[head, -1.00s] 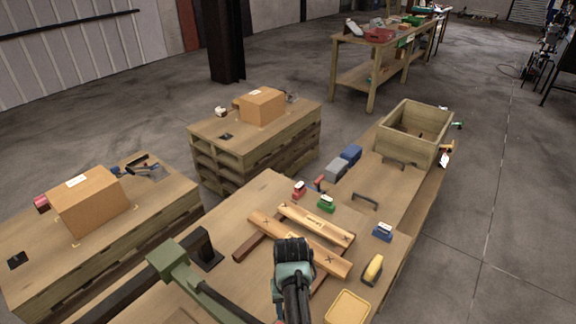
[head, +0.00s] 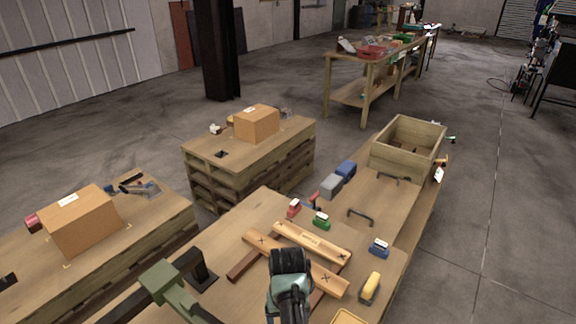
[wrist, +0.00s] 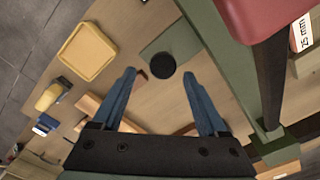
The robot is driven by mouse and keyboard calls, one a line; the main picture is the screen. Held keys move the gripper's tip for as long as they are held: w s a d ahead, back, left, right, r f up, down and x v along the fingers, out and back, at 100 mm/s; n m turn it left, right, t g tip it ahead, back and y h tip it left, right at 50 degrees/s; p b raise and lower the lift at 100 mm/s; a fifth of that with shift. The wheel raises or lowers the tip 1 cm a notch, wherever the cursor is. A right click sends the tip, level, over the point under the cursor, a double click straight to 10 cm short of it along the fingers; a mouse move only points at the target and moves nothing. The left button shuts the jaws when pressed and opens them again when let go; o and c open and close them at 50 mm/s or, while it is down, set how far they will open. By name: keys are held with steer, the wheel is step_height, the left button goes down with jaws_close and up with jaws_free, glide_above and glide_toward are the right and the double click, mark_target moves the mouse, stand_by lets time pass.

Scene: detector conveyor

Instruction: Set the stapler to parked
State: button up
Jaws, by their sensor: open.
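Nothing in view is plainly marked as the stapler. The small yellow-topped object on a dark base (head: 370,288), at the right edge of the bench, may be it; it also shows at the left in the wrist view (wrist: 50,97). Small red (head: 293,208), green (head: 321,221) and blue (head: 379,248) objects with white tops stand on the bench; I cannot tell their kind. My gripper (wrist: 159,75) is open and empty, its blue fingers apart above the bench. In the head view my wrist hides the fingertips. No parked marking is readable.
A yellow tray (wrist: 87,52) lies near the bench edge. A dark round disc (wrist: 162,65) lies below my fingers. A green beam (wrist: 228,60) and a red part (wrist: 262,18) stand close at the right. Wooden bars (head: 311,241) lie mid-bench; an open crate (head: 407,165) stands farther back.

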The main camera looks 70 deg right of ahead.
step_height(320, 180, up, 10)
steer(key=shift+r+b, duration=0.25)
steer(key=shift+b, duration=0.05)
stand_by(0.5)
